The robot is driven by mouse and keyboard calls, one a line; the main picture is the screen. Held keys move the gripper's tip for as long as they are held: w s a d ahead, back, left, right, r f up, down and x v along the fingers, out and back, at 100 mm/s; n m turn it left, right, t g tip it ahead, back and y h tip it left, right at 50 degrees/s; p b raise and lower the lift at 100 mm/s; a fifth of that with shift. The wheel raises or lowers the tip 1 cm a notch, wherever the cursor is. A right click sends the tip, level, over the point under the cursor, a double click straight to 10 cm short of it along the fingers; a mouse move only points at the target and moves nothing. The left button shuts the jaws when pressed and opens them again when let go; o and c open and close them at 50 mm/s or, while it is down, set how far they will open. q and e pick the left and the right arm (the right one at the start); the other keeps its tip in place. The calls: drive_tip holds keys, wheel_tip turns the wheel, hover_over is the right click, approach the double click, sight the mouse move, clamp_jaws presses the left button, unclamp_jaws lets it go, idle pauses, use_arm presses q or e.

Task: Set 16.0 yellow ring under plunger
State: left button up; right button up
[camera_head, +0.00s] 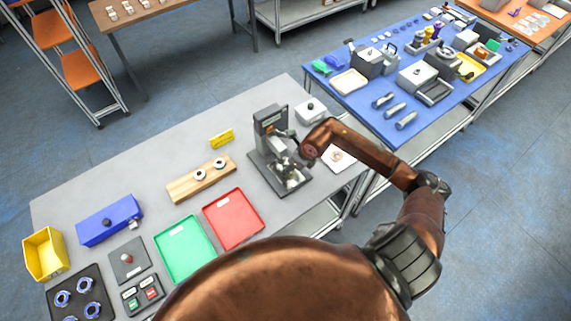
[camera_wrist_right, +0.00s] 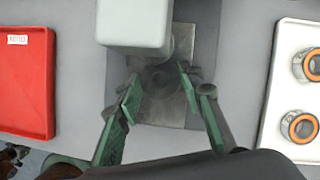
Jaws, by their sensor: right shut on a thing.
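The press (camera_head: 270,120) stands on the grey bench, with its grey base plate (camera_head: 268,178) in front. In the right wrist view the press's pale grey head (camera_wrist_right: 135,22) hangs over the metal plate (camera_wrist_right: 184,42). My right gripper (camera_head: 293,172) is low in front of the press. In its wrist view, the green-padded fingers (camera_wrist_right: 160,85) sit around a dim grey round part (camera_wrist_right: 158,76), just below the head's front edge. Its colour is not clear, and no yellow ring can be made out. The plunger tip is hidden. My left gripper is not in view.
A white tray (camera_wrist_right: 278,90) with orange-sealed bearings (camera_wrist_right: 300,127) lies to the right. A red tray (camera_head: 234,219) and green tray (camera_head: 185,248) lie left of the press. A wooden block (camera_head: 184,190) holds two rings. A yellow sign (camera_head: 222,138) stands behind.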

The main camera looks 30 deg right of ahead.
drive_tip(key=shift+w+a+r, duration=0.1)
drive_tip(key=shift+w+a, duration=0.15)
drive_tip(key=shift+w, duration=0.2)
drive_tip(key=shift+w+a+r, duration=0.1)
drive_tip(key=shift+w+a, duration=0.1)
drive_tip(key=shift+w, duration=0.25)
drive_tip(key=shift+w+f+p, duration=0.2)
drive_tip(key=shift+f+p, duration=0.2)
drive_tip(key=shift+p, duration=0.15)
drive_tip(key=shift+s, duration=0.15)
drive_tip(key=o, duration=0.8)
drive_tip(key=shift+f, duration=0.2)
drive_tip(key=o, duration=0.5)
